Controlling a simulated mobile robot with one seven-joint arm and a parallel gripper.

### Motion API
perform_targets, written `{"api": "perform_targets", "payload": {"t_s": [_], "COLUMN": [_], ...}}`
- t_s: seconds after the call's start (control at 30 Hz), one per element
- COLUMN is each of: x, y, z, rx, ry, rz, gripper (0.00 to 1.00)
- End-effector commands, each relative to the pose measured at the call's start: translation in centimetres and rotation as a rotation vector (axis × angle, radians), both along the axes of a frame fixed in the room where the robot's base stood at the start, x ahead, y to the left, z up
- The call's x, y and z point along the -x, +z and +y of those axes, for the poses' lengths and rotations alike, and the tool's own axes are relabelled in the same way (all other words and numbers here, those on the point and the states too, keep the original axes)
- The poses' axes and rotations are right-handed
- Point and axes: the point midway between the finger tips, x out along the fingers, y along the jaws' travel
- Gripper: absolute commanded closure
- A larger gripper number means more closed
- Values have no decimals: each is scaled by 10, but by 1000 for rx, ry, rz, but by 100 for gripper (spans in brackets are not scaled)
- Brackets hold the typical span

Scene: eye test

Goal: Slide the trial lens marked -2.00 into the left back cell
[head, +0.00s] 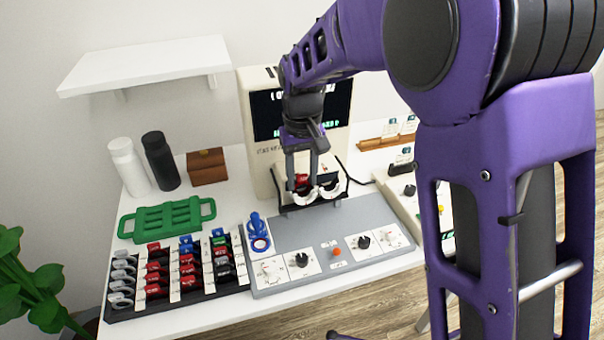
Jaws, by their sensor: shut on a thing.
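My gripper (302,176) is above the trial frame in front of the beige chart unit. It is shut on a small red-handled trial lens (301,181); its marking is too small to read. The trial frame (331,191) has two white, ring-like cells on a dark stand. The held lens is at the left cell (300,198), close to its top. I cannot tell whether it touches the cell or whether it lines up with the back or front slot. A black lens rack (130,313) at the front left holds several red, blue, black and grey lenses.
A grey console (285,230) with knobs and an orange button lies before the frame. The beige unit (258,120) stands close behind my gripper. A green rack (166,218), brown box (206,166), white bottle (128,165) and black bottle (160,160) are at left. A white shelf (150,65) overhangs.

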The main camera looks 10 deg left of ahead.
Motion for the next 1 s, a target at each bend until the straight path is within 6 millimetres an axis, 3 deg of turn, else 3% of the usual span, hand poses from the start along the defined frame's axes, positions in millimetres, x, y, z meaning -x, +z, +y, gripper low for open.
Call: {"api": "perform_targets", "payload": {"t_s": [0.27, 0.3, 0.47, 0.8, 1.0], "x": [0, 0, 0, 0, -1], "y": [-1, -1, -1, 3, 32], "z": [0, 0, 0, 0, 0], "rx": [0, 0, 0, -1, -3], "ry": [0, 0, 0, 0, 0], "rz": [0, 0, 0, -1, -5], "gripper": [100, 47, 20, 20, 20]}}
